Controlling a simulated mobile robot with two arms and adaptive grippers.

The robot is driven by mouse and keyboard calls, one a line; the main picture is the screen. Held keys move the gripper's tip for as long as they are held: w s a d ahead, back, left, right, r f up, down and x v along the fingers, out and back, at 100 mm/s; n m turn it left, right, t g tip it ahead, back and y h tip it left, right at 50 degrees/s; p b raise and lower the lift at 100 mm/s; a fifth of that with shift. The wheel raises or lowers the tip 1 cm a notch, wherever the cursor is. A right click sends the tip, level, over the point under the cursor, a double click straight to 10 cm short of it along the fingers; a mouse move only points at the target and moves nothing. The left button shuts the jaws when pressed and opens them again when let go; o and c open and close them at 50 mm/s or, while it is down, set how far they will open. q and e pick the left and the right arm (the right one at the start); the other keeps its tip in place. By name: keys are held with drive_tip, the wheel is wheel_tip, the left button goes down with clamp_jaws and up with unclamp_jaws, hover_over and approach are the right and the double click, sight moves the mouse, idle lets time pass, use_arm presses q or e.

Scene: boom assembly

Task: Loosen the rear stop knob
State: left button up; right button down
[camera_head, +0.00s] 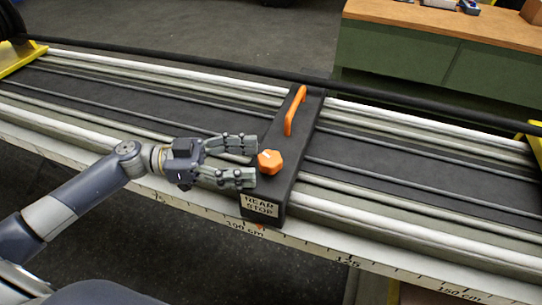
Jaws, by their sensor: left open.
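The rear stop (281,187) is a dark block lying across the rail bed, with a label reading "REAR STOP" at its near end. Its orange faceted knob (270,161) sits on top, towards the near half. An orange handle (295,110) stands on its far half. My left gripper (254,161) comes in from the left with its two fingers apart. The fingertips reach the left side of the stop, close to the knob, one on its far side and one on its near side. I cannot tell whether they touch it. My right gripper is not in view.
Pale rails (420,221) run across the view on both sides of the stop. A scale (345,259) in centimetres runs along the near edge. Yellow brackets (22,57) stand at the ends. A green cabinet with a wooden top (450,25) is behind at the right.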

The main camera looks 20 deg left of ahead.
sight(270, 158)
use_arm(q)
drive_tip(key=p+x, duration=0.1)
drive_tip(key=x, duration=0.2)
drive_tip(key=shift+d+r, duration=0.15)
drive_tip(key=shift+d, duration=0.05)
drive_tip(key=shift+x, duration=0.9)
drive_tip(key=shift+w, duration=0.1)
drive_tip(key=c, duration=0.9)
drive_tip(key=shift+c, duration=0.8)
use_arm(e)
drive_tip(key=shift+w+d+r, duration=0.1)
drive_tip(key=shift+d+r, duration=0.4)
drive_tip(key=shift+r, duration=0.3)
